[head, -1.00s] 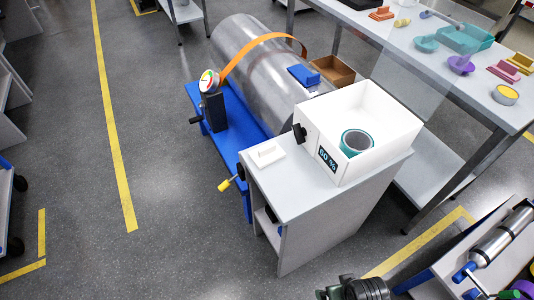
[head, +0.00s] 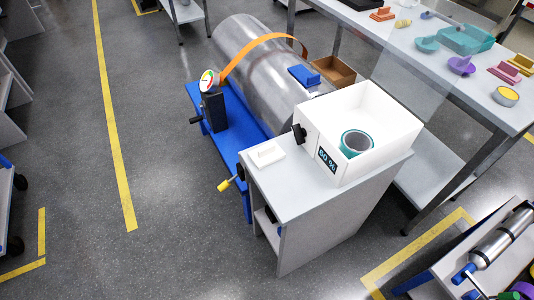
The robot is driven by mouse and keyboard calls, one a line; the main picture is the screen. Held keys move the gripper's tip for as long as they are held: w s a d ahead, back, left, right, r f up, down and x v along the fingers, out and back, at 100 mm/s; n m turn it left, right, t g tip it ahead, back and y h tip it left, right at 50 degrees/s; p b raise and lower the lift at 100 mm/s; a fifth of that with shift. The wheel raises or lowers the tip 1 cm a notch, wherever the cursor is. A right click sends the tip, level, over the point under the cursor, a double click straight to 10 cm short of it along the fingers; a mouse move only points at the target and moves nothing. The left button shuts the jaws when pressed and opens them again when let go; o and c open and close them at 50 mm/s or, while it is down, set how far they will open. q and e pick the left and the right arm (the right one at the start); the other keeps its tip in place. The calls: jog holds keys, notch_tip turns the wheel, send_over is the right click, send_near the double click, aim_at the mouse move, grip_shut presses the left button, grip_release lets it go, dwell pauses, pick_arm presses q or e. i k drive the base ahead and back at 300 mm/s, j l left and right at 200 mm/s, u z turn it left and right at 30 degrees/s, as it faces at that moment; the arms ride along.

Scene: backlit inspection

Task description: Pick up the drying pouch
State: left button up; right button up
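A small flat white piece (head: 265,153) with a pale raised middle lies on the left part of the grey cabinet top (head: 290,190). It may be the drying pouch, but it is too small to tell. An open white box (head: 390,140) with a dark "50 %" display (head: 327,160) stands on the same top, to the right of the piece and apart from it. A teal and grey ring-shaped cup (head: 356,143) sits in the box. Neither of my grippers shows in the head view.
A large metal cylinder (head: 255,70) with an orange strap (head: 262,42) lies on a blue stand behind the cabinet. A gauge (head: 209,82) and a yellow-tipped handle (head: 225,185) stick out at the left. A table (head: 440,75) with several coloured parts stands right.

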aim_at(266, 155)
jog(key=i+l+u, duration=0.1)
jog(key=l+u, duration=0.15)
jog(key=l, duration=0.5)
jog(key=i+l+u, duration=0.2)
jog(key=l, duration=0.55)
jog(key=k, duration=0.1)
